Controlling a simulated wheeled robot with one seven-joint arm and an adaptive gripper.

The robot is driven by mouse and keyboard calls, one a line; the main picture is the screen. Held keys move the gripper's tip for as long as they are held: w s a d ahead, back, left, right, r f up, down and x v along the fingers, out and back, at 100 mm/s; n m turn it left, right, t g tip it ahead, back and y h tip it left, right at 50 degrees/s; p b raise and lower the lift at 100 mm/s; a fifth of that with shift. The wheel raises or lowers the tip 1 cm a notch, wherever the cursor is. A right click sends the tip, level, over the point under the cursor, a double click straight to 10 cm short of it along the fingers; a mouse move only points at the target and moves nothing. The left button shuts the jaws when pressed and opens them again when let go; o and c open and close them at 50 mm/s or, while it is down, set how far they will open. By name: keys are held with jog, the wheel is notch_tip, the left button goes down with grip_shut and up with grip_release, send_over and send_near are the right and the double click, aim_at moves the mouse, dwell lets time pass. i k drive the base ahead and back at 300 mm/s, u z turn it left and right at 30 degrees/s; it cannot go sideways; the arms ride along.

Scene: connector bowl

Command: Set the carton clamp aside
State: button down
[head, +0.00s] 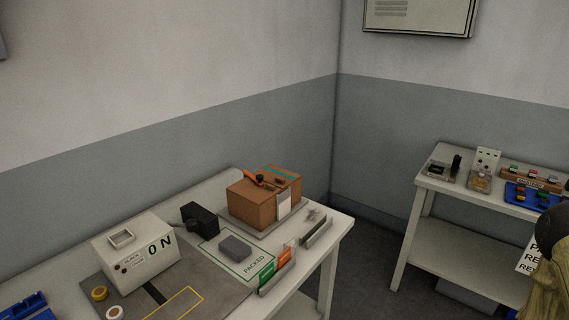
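A brown carton (250,207) stands near the back right of the white table, with a pale label on its front. The carton clamp (250,175), with an orange handle and a dark knob, appears to rest on top of the carton. Its lower parts are too small to make out. I do not see my gripper in the head view.
The table (213,196) also holds a white machine (137,254), a black device (199,218), a grey block (235,247) on a "PACKED" mat, and green and orange cards (277,263). A second table (464,213) at right holds small parts and a blue tray (527,196).

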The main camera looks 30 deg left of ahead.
aim_at(258, 179)
jog(key=i, duration=0.15)
jog(key=u, duration=0.75)
